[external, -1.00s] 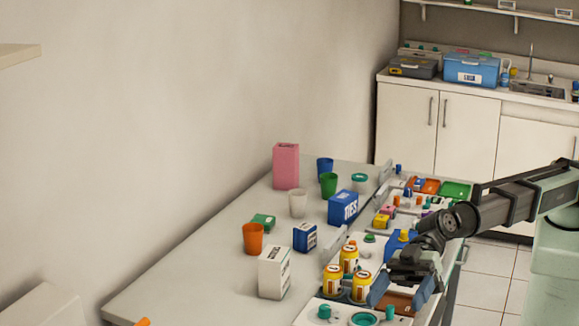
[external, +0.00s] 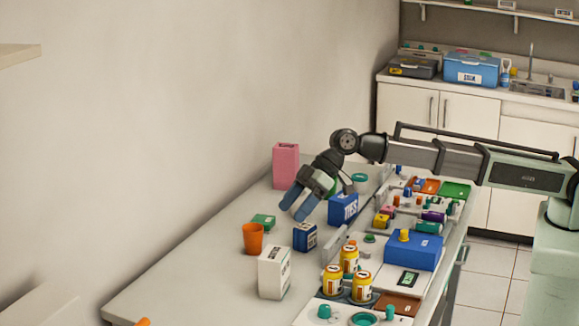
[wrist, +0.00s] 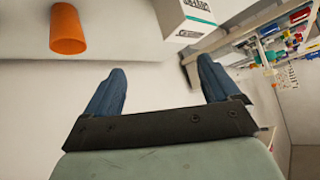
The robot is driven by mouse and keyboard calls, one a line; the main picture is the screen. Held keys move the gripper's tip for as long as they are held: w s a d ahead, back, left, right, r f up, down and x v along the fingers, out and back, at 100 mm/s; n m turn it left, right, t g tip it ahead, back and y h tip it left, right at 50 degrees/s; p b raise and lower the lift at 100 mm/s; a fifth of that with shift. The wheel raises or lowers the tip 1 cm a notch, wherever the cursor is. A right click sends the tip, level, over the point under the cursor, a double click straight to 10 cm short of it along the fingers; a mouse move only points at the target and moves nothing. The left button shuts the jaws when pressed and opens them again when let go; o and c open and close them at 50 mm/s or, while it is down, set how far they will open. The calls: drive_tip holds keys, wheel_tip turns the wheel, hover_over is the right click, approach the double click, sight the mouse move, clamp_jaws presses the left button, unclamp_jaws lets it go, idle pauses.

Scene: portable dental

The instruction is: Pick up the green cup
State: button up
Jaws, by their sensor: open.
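My gripper (external: 294,208) is over the back middle of the table, its blue fingers pointing down and to the left. In the wrist view its two fingers (wrist: 158,80) are apart, with nothing between them. The green cup cannot be made out for sure in the external view now; my arm and gripper cover the place where it stood, beside the blue TIES box (external: 343,209). The wrist view does not show it.
An orange cup (external: 252,239), a green box (external: 264,221), a small blue box (external: 305,237) and a white box (external: 275,272) stand in front of my gripper. A pink box (external: 286,166) is behind. Trays of supplies line the right side.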

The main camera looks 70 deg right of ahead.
drive_tip(key=w+d+f+m+g+h, duration=0.1)
drive_tip(key=w+d+m+h, duration=0.1)
drive_tip(key=d, duration=1.4)
drive_tip(key=w+d+m+h, duration=0.2)
drive_tip(key=d+h, duration=0.1)
drive_tip(key=d, duration=1.3)
drive_tip(key=w+d+f+m+g+h, duration=0.1)
drive_tip(key=w+d+m+h, duration=0.15)
drive_tip(key=d, duration=1.35)
drive_tip(key=shift+y, duration=0.35)
drive_tip(key=x, duration=0.7)
drive_tip(key=shift+w+a+f, duration=0.15)
drive_tip(key=shift+a+f, duration=0.05)
drive_tip(key=shift+f, duration=0.1)
drive_tip(key=shift+s+x, duration=0.15)
drive_tip(key=shift+x, duration=1.15)
drive_tip(key=shift+s+x, duration=0.2)
drive_tip(key=shift+x, duration=1.15)
drive_tip(key=shift+d, duration=0.1)
drive_tip(key=c, duration=1)
